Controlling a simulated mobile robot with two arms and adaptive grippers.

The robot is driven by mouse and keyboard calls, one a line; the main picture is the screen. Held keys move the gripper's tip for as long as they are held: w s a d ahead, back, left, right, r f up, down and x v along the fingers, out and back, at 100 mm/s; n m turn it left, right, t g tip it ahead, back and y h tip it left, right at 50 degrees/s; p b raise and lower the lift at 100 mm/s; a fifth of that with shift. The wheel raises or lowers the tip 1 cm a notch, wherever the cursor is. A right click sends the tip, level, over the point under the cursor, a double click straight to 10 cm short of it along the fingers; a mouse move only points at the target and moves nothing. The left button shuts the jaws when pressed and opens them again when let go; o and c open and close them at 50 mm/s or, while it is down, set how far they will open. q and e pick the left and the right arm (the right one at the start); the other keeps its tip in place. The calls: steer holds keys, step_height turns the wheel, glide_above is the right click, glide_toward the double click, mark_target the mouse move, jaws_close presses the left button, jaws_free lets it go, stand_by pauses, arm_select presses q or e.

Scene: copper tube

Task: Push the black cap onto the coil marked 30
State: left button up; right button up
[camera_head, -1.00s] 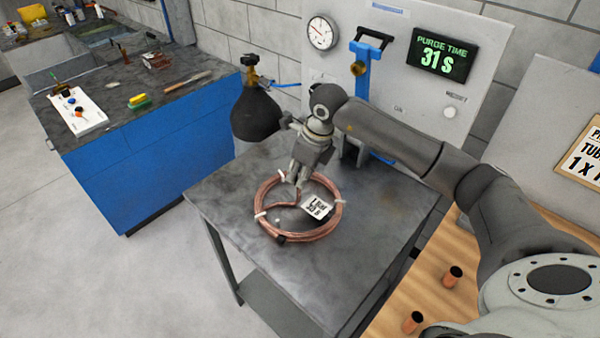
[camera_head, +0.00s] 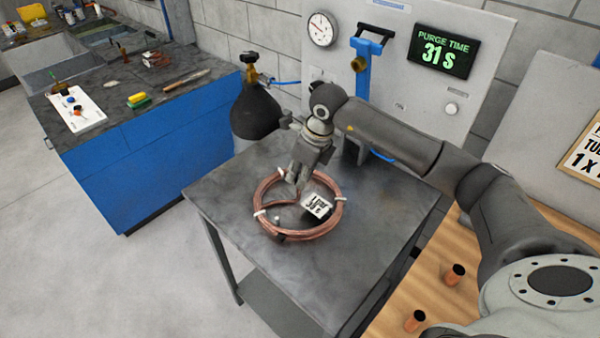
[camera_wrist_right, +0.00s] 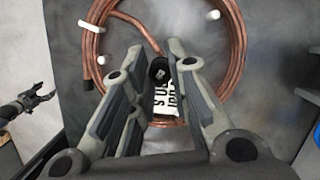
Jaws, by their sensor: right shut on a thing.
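The copper coil (camera_head: 268,222) lies flat on the grey metal table, bound with white ties. Its white tag (camera_head: 318,206), partly legible as 30 S, shows inside the ring. My right gripper (camera_head: 298,182) is over the coil's far side, pointing down. In the right wrist view its fingertips (camera_wrist_right: 156,66) are closed around a small round black cap (camera_wrist_right: 158,73). A dark gripper, apparently my left (camera_wrist_right: 42,97), shows small at that view's left edge with fingers spread.
A dark gas cylinder (camera_head: 256,110) stands behind the table's far left corner. Two copper pieces (camera_head: 454,275) (camera_head: 415,320) stand on the wooden surface at right. The table's right side is clear.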

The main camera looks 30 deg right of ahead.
steer(key=shift+f+b, duration=1.05)
steer(key=shift+f, duration=0.3)
steer(key=o, duration=0.7)
steer(key=shift+r, duration=0.1)
steer(key=v, duration=1.2)
